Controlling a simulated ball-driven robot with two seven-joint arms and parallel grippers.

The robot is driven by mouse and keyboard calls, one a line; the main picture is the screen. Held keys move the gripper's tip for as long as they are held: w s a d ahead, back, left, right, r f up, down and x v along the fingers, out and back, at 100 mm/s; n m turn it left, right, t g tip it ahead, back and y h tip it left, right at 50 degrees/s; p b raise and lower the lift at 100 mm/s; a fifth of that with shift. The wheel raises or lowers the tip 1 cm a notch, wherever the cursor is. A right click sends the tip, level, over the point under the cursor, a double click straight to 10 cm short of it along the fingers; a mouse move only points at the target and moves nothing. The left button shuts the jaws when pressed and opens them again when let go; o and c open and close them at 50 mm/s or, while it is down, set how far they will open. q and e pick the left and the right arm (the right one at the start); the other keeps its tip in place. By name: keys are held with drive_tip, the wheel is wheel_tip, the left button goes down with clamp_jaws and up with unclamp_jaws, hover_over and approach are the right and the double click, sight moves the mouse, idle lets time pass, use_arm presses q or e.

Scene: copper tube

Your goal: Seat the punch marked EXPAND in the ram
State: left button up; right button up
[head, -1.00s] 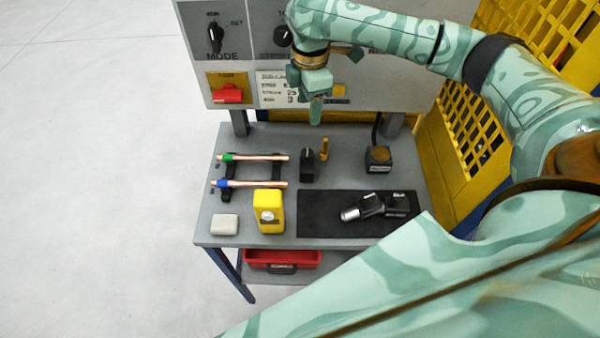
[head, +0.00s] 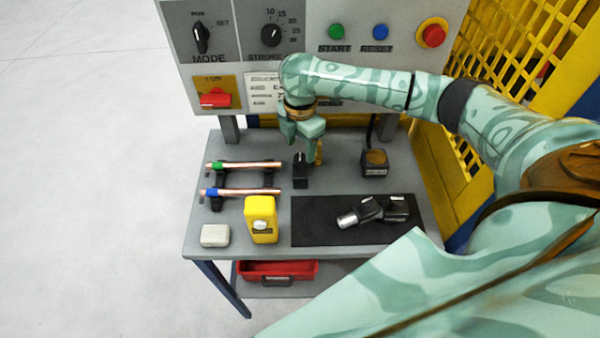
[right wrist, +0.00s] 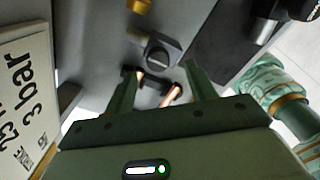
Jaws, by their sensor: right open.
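My right gripper (head: 303,138) points down just behind and above a small black block with a pale mark on top (head: 301,174), at the rear middle of the bench. In the right wrist view the jaws (right wrist: 160,82) are apart and empty, with the black block (right wrist: 157,54) beyond the tips. A black tool with a silver cylindrical end (head: 370,212) lies on the dark mat (head: 315,228); its small labels are unreadable. I cannot read EXPAND on anything, nor tell which part is the ram. My left gripper is out of view.
Brass piece (head: 319,152) stands beside the block; brown-topped black block (head: 375,163) stands right. Two copper tubes (head: 250,165) rest on a rack. Yellow container (head: 261,220) and pale block (head: 215,236) stand in front. Control panel (head: 350,65) rises behind; yellow mesh guard (head: 510,50) is right.

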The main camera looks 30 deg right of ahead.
sight(299, 157)
wheel_tip(299, 157, down, 4)
drive_tip(key=shift+w+f+b, duration=0.15)
drive_tip(key=shift+f+b, duration=0.05)
drive_tip(key=shift+b, duration=0.4)
drive_tip(key=shift+r, duration=0.1)
clamp_jaws()
idle(0.8)
